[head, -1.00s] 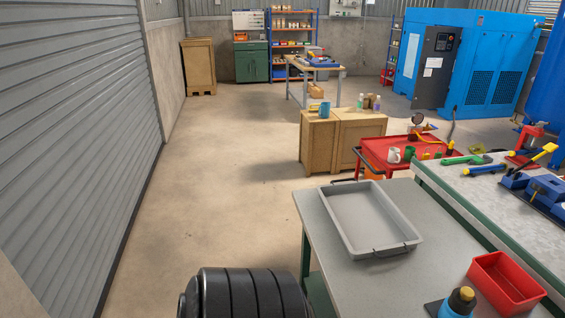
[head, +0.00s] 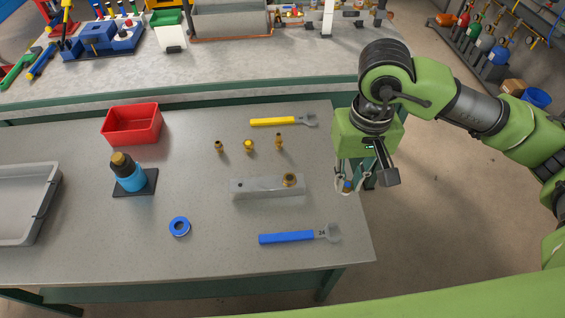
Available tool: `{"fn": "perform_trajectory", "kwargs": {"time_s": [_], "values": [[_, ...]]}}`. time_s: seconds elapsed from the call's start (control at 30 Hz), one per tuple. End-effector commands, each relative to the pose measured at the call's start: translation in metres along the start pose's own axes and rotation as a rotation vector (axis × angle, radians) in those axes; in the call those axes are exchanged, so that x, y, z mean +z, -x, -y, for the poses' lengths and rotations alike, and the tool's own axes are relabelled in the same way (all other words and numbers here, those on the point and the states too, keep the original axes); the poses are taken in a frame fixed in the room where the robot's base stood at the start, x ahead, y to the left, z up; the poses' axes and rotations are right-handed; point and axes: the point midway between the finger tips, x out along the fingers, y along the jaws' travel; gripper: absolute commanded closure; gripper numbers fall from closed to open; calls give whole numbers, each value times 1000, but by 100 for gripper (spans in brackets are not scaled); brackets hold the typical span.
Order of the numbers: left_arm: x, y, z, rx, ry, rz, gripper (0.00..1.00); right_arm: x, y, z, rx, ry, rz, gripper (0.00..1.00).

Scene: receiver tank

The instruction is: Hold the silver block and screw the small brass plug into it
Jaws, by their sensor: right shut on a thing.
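The silver block (head: 262,188) lies on the grey bench, with a dark hole in its left top and a brass fitting (head: 289,180) at its right end. Three small brass pieces stand behind it: left (head: 218,147), middle (head: 248,146) and right (head: 279,140). My right gripper (head: 347,186) is right of the block, apart from it, near the bench's right edge. It is shut on a small brass-and-blue piece, mostly hidden by the fingers; I cannot tell if it is the small brass plug. My left gripper is not in view.
A yellow wrench (head: 275,121) lies behind the brass pieces, a blue wrench (head: 288,238) in front of the block. A blue tape ring (head: 172,227), a blue bottle (head: 131,180), a red bin (head: 132,126) and a grey tray (head: 50,190) are to the left.

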Motion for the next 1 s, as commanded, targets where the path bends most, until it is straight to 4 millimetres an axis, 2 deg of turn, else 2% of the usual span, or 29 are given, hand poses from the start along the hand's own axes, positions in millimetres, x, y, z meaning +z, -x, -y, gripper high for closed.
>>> {"fn": "perform_trajectory", "kwargs": {"time_s": [0.03, 0.2, 0.4, 0.57, 0.77, 1.0], "values": [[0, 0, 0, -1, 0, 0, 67, -15, -2, 15, -2, 2, -2, 100], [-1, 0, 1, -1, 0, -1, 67, -60, -15, 56, 0, 0, -2, 100], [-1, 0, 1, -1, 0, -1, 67, -97, -26, 90, 0, 2, -3, 100], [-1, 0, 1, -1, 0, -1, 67, -110, -29, 100, 0, 3, -2, 100], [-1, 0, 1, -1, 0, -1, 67, -111, -37, 102, 0, 3, 0, 100], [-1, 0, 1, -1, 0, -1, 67, -110, -63, 102, 0, 3, 2, 100]]}}
